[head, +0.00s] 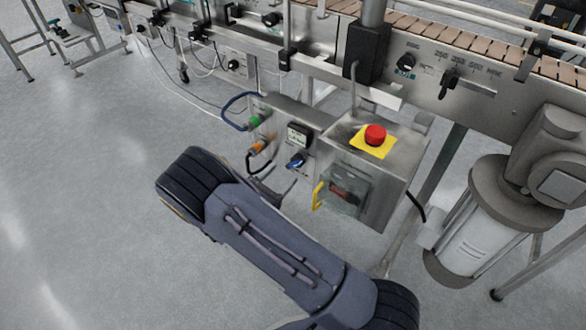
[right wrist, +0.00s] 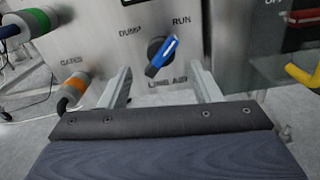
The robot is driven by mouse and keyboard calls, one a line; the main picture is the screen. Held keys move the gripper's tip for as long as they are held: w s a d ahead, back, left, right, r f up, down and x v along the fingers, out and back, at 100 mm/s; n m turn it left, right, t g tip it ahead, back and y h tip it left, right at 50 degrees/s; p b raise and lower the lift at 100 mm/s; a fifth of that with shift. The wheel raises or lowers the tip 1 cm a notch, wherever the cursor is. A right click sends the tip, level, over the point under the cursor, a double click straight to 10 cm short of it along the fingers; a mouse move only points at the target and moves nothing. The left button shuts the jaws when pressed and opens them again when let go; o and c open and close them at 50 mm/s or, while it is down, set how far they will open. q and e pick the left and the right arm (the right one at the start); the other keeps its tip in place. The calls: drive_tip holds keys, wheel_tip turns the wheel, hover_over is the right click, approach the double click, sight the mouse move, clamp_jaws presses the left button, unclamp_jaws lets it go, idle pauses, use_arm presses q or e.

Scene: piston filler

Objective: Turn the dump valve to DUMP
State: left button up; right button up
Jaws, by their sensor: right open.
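The dump valve is a blue-handled knob (right wrist: 162,56) on a grey panel, under the words DUMP at left and RUN at right, with LINE AIR below. Its handle is tilted, its upper end pointing up and right toward RUN. It also shows small in the head view (head: 297,160). My right gripper (right wrist: 160,76) is open, its two fingers apart on either side of the knob in the right wrist view. I cannot tell whether a finger touches it. In the head view my right gripper (head: 284,185) is partly hidden by my arm. My left gripper is not in view.
Green (head: 259,119) and orange (head: 259,147) hose fittings sit left of the valve. To its right is a steel box with a red emergency button (head: 375,134) and a yellow handle (head: 318,196). A conveyor (head: 450,38) runs behind. Floor at left is clear.

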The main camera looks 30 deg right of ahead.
sight(292, 166)
drive_tip(key=b+x, duration=0.1)
drive_tip(key=x, duration=0.4)
drive_tip(key=shift+d, duration=0.15)
drive_tip(key=c, duration=1)
